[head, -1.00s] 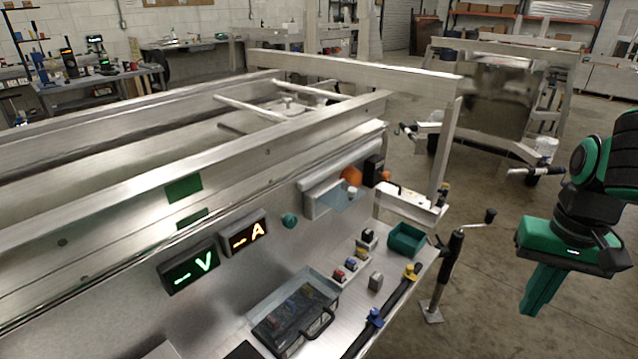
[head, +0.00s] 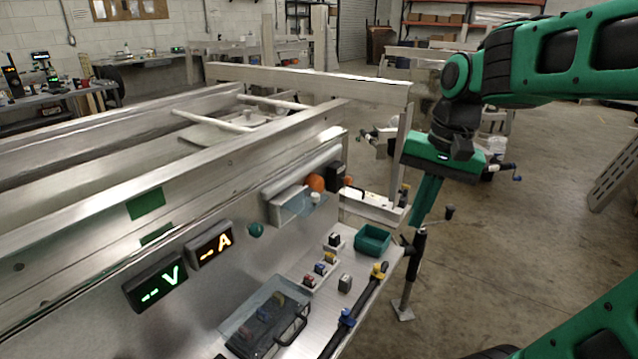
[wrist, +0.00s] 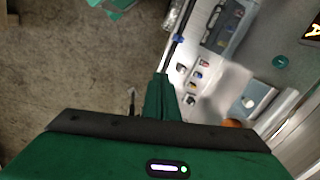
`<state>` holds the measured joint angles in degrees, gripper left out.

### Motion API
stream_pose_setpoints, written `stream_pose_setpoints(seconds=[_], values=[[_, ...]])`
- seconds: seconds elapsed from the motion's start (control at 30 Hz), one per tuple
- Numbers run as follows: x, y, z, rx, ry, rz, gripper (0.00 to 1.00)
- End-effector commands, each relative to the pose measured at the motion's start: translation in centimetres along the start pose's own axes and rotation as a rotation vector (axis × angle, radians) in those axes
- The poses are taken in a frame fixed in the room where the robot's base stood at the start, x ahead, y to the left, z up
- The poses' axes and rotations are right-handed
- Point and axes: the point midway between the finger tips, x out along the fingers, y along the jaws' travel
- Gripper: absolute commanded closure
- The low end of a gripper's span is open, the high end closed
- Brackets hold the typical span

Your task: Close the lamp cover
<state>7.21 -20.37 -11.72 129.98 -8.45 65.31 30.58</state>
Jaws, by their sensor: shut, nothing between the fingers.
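A grey housing with a translucent bluish cover (head: 291,207) is on the bench's upright panel in the head view. The cover stands out from the panel with a white knob on it. An orange dome (head: 316,183), probably the lamp, sits just behind it. In the wrist view the housing with its cover (wrist: 256,97) is right of the fingers, and the orange dome (wrist: 232,123) is partly hidden by my gripper body. My gripper (head: 418,222) is shut and empty, pointing down beside the bench's right end, apart from the cover.
A teal bin (head: 373,240), small coloured switches (head: 326,263) and a clear-lidded box with a black handle (head: 268,317) are on the bench top. A jack post with a crank (head: 412,265) stands at the bench's right end. Floor to the right is open.

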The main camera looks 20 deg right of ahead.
Motion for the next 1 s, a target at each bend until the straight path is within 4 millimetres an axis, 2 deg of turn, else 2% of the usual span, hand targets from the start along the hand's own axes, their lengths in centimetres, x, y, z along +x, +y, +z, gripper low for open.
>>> stream_pose_setpoints(seconds=[0.03, 0.2, 0.3, 0.4, 0.5, 0.67, 0.87, 1.0], values=[[-1.4, -2.9, -1.5, 0.02, 0.0, -0.021, 1.0], [-5.7, -11.4, -4.2, 0.11, -0.014, -0.071, 1.0], [-7.5, -15.2, -4.9, 0.151, -0.021, -0.083, 1.0], [-8.8, -18.0, -5.2, 0.181, -0.024, -0.087, 1.0], [-9.5, -19.7, -5.3, 0.203, -0.025, -0.088, 1.0], [-9.8, -20.7, -5.2, 0.218, -0.026, -0.088, 1.0], [-8.1, -20.9, -5.1, 0.22, -0.028, -0.088, 1.0], [-5.7, -21.0, -5.0, 0.219, -0.029, -0.085, 1.0]])
